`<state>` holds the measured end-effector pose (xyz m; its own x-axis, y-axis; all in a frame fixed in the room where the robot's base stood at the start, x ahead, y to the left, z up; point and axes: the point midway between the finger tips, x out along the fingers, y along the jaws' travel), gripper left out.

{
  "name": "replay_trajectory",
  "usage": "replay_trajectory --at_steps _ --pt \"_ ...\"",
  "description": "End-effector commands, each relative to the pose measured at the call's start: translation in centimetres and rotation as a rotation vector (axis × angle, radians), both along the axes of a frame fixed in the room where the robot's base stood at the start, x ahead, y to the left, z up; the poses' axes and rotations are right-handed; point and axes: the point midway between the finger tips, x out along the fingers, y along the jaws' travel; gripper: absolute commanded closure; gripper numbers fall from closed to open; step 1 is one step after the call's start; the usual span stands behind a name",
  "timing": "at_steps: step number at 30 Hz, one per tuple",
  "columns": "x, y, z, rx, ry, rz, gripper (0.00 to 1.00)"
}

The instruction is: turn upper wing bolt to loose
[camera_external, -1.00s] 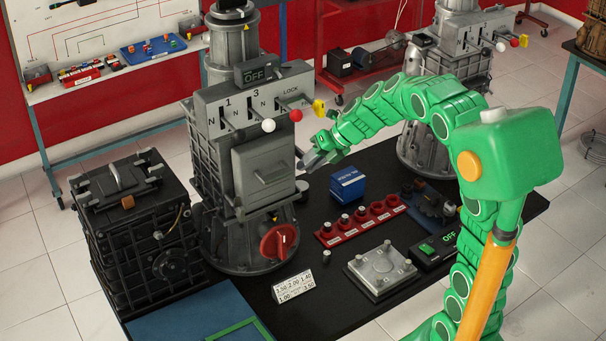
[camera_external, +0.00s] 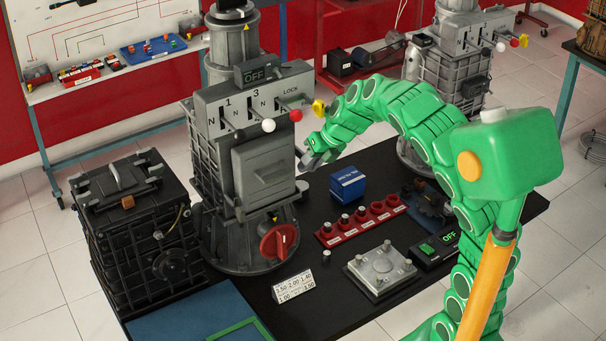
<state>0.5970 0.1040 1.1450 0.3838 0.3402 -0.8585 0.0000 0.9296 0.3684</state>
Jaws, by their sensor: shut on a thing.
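The grey engine trainer (camera_external: 212,165) stands upright on the black table. A grey cover box (camera_external: 262,175) sits on its front. My gripper (camera_external: 308,161) is at the right side of this cover, at about mid-height. It is shut on a small part there, at the upper wing bolt's place.
Levers with white (camera_external: 268,125) and red (camera_external: 296,115) knobs and a yellow piece (camera_external: 319,107) stick out above my gripper. A red dial (camera_external: 279,242) sits low on the trainer.

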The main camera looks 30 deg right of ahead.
Motion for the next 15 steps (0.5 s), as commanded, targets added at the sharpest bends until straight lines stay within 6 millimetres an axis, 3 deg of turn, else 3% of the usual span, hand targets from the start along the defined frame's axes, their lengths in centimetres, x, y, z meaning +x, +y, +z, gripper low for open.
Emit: replay_trajectory --at_steps 3,4,8,15 --pt "-0.05 0.01 -0.1 0.0 0.003 0.001 1.0" --pt "-0.06 0.0 -0.11 0.0 0.003 0.0 0.77" --pt "-0.05 0.01 -0.1 0.0 0.003 0.001 0.57" --pt "-0.03 0.01 -0.06 0.001 0.002 0.001 0.57"
